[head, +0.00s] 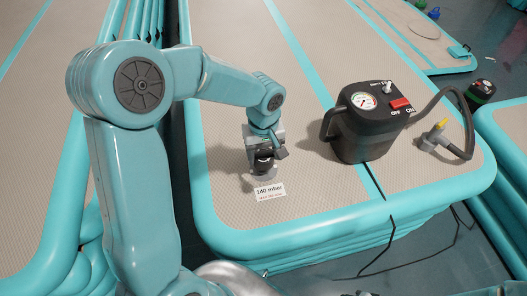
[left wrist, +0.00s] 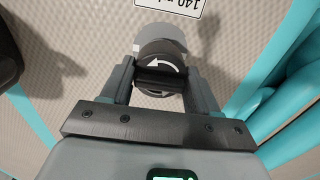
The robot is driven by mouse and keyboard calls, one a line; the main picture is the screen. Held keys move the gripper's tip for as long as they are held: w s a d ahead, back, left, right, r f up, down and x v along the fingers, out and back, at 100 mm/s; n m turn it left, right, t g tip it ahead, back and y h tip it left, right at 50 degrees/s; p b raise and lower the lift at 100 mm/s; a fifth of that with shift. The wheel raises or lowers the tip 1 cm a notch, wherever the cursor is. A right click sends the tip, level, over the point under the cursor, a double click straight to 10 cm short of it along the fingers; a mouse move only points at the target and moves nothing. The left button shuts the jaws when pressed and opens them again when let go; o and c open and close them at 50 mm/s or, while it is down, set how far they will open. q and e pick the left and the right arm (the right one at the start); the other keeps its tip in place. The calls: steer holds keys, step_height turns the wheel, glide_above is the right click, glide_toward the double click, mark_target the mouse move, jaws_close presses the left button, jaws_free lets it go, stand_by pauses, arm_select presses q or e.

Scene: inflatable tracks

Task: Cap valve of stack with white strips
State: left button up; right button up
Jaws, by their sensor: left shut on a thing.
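My left gripper (head: 264,158) reaches down to the top of the near stack of inflatable tracks (head: 225,215), which has a beige top and teal edges and strips. In the left wrist view, its two fingers are shut on the sides of a round black cap (left wrist: 162,66) with a white curved arrow. A grey round valve part (left wrist: 158,31) shows just beyond the cap. In the head view the gripper hides most of the cap, and I cannot tell whether it is fully seated. I see no clearly white strips. My right gripper is out of view.
A white label (head: 270,191) reading 140 mbar lies by the valve. A black pump (head: 366,135) with a gauge and red switch stands to the right on the same stack. Other tracks lie left and behind.

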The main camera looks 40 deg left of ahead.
arm_select(q)
steer(key=shift+f+b, duration=1.45)
steer(key=shift+f, duration=0.35)
steer(key=shift+r, duration=0.1)
steer(key=n+b, duration=0.2)
steer(key=n, duration=0.1)
steer(key=shift+n, duration=1.1)
steer(key=shift+n+b, duration=0.9)
steer(key=shift+n, duration=0.2)
steer(key=shift+n+b, duration=0.35)
steer(key=shift+n, duration=1.15)
